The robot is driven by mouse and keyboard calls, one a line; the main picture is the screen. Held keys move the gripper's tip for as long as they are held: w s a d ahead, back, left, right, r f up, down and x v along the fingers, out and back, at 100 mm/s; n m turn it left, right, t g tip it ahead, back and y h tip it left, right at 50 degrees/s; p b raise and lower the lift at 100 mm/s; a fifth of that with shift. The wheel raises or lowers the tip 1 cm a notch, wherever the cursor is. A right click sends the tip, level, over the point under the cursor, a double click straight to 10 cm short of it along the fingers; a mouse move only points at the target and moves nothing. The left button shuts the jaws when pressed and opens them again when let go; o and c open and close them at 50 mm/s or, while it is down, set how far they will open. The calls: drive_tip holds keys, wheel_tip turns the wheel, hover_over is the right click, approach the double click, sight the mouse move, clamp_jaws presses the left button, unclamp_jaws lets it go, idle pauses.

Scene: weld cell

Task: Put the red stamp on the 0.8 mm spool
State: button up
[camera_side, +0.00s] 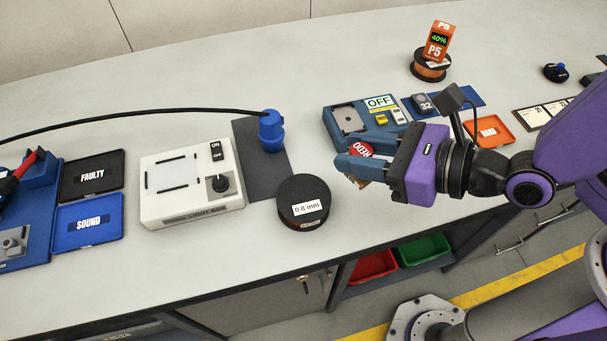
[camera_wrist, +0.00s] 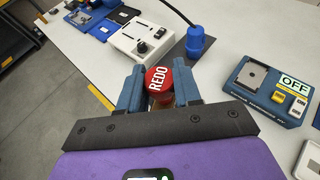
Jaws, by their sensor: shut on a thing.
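The red stamp (camera_wrist: 159,80), with a round red top marked REDO, is between the fingers of my gripper (camera_wrist: 160,92), which is shut on it. In the side view the stamp (camera_side: 361,149) shows between the blue fingertips of my gripper (camera_side: 352,163), above the table's front edge. The 0.8 mm spool (camera_side: 303,198) is a black round spool with a white label, lying flat on the table to the left of my gripper and apart from it. I cannot make out the spool in the wrist view; the gripper may hide it.
A white light box (camera_side: 190,205) and a blue lamp-like piece (camera_side: 271,133) stand left of and behind the spool. A blue device marked OFF (camera_side: 348,121) sits behind my gripper. An orange spool with a P5 box (camera_side: 430,66) stands at the back. Table between gripper and spool is clear.

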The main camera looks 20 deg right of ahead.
drive_tip(key=w+a+f, duration=0.1)
drive_tip(key=a+f, duration=0.1)
drive_tip(key=w+a+f, duration=0.2)
drive_tip(key=f, duration=0.1)
drive_tip(key=w+a+f, duration=0.1)
drive_tip(key=a+f, duration=0.1)
drive_tip(key=shift+w+a+f, duration=0.2)
drive_tip(key=shift+w+a, duration=0.1)
drive_tip(key=shift+w, duration=0.1)
drive_tip(key=shift+f, duration=1.5)
drive_tip(key=shift+f, duration=0.1)
drive_tip(key=o, duration=1)
drive_tip(key=shift+o, duration=0.2)
drive_tip(key=v, duration=1.2)
